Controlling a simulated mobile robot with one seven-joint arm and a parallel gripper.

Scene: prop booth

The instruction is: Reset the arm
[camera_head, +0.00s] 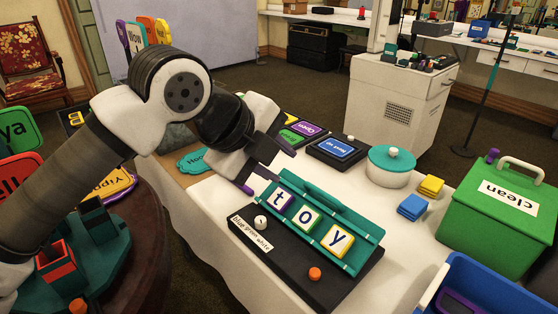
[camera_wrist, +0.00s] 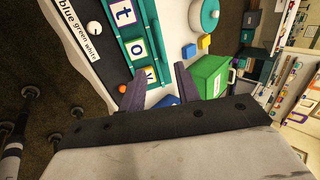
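My gripper (camera_head: 265,168) is at the end of my bent arm, above the left part of the white-topped table. In the wrist view, its two purple-grey fingers (camera_wrist: 160,88) stand apart with nothing between them. A teal rack (camera_head: 318,203) with letter tiles "t" (camera_head: 280,198), "o" (camera_head: 305,218) and "y" (camera_head: 338,240) lies on a black board (camera_head: 290,262) just right of the gripper in the head view. The board carries a "blue green white" label, a white knob and an orange knob (camera_head: 315,273).
A teal-lidded pot (camera_head: 391,165), yellow block (camera_head: 431,186), blue block (camera_head: 412,207), green "clean" box (camera_head: 495,215) and blue bin (camera_head: 495,285) are to the right. Signs and a black "Nood up" box (camera_head: 337,150) lie behind. A round dark table (camera_head: 150,270) stands at left.

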